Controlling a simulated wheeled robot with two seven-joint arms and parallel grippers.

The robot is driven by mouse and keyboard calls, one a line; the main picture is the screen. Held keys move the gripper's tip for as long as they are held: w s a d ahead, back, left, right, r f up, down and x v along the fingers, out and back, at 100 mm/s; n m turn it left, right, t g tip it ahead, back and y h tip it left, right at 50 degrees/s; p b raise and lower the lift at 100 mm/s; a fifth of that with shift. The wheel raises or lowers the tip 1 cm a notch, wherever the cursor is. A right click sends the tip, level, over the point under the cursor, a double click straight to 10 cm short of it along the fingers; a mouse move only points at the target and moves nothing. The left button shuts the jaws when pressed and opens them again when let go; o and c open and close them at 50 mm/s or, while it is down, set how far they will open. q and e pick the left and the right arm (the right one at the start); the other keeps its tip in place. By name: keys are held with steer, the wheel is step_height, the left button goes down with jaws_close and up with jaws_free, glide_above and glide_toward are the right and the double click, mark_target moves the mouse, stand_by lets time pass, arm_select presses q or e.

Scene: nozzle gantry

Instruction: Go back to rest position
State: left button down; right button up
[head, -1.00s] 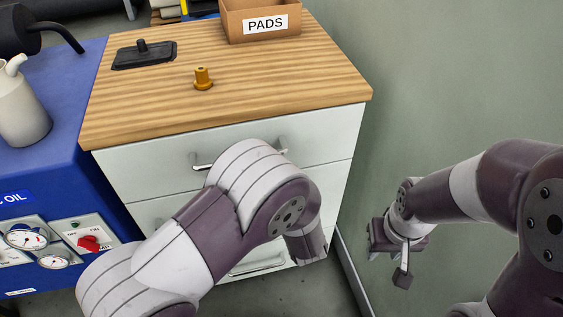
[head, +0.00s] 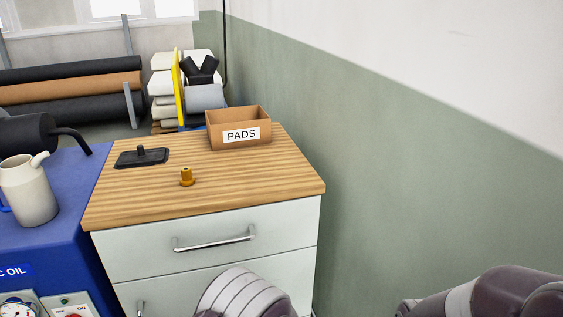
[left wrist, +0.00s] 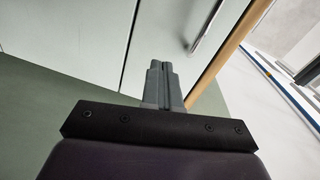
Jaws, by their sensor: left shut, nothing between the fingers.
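My left gripper (left wrist: 162,82) shows in the left wrist view, its two grey fingers together with nothing between them. It is beside the pale drawer fronts (left wrist: 70,35) of the cabinet, apart from the bar handle (left wrist: 208,25) as far as the view shows. In the head view only a rounded part of my left arm shows at the bottom middle, in front of the lower drawer. Part of my right arm shows at the bottom right. Neither gripper is in the head view, and the right gripper is in no current view.
A wood-topped cabinet (head: 245,193) carries a brass nozzle (head: 187,177), a black plate with a knob (head: 141,156) and a PADS box (head: 240,134). A blue unit (head: 75,200) with an oil can (head: 28,190) adjoins it at left. A green wall (head: 400,190) bounds the right.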

arm_select(q)
steer(key=s+d+f+n+g+h, duration=0.3)
steer(key=s+f+n+g+h, duration=0.3)
steer(key=s+f+g, duration=0.35)
steer(key=s+a+r+n+g+y, duration=0.2)
steer(key=s+a+r+n+g, duration=0.3)
steer(key=s+a+r+g, duration=0.55)
steer(key=a+r+n+t+p, duration=0.1)
steer(key=a+r+t+p, duration=0.1)
steer(key=r+p, duration=0.8)
steer(key=a+r+t+p, duration=0.3)
steer(key=r+p, duration=0.7)
steer(key=r, duration=0.1)
steer(key=shift+s+r+n, duration=0.15)
steer(key=shift+s+n, duration=0.25)
steer(key=shift+s, duration=0.05)
